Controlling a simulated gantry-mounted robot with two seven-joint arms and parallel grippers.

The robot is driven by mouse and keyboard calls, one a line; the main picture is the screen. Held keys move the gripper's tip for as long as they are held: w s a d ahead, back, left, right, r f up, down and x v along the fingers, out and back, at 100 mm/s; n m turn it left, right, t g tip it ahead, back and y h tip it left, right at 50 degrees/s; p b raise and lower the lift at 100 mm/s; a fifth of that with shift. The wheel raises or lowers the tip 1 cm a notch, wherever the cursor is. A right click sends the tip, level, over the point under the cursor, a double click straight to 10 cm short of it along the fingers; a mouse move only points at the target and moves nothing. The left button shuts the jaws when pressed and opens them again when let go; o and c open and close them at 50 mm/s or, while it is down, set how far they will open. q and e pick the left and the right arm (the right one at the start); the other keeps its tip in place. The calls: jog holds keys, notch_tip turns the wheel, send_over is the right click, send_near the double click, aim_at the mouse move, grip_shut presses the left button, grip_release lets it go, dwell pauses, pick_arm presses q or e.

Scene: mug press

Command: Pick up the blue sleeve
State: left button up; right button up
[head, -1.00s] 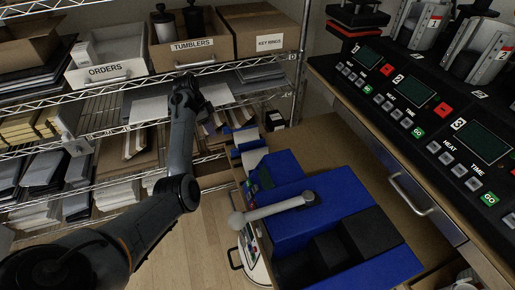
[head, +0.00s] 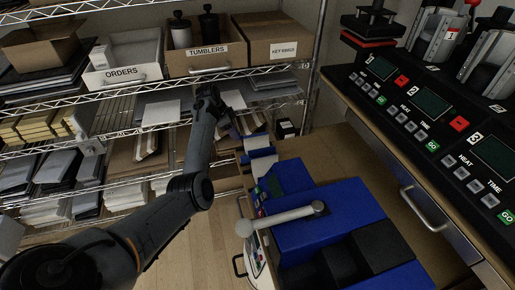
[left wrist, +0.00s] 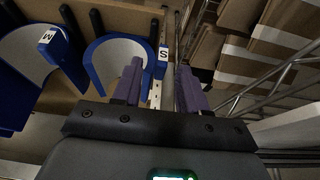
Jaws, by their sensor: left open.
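In the left wrist view, a blue sleeve with a pale inner face and an "S" tag (left wrist: 91,73) curves open at upper middle. Another blue sleeve, tagged "M" (left wrist: 27,85), is to its left. The sleeves also show small in the head view (head: 262,153), by the shelf end of the wooden bench. My left gripper (left wrist: 160,85) is open, with purple fingers apart and nothing held. Its left finger overlaps the S sleeve's right side, and the "S" tag shows between the fingers; I cannot tell whether they touch. In the head view the left gripper (head: 226,112) is just left of the sleeves.
A blue press machine with a grey lever (head: 290,215) stands on the wooden bench (head: 345,160). Wire shelving with boxes and an orders tray (head: 122,75) lies behind my left arm. Heat presses with control panels (head: 430,105) line the right. Cardboard boxes (left wrist: 255,60) show right of my gripper.

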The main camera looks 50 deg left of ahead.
pick_arm(q)
jog(key=shift+x, duration=1.6)
jog(key=shift+a, duration=0.1)
jog(key=shift+c, duration=0.4)
grip_shut()
jog(key=shift+r, duration=0.1)
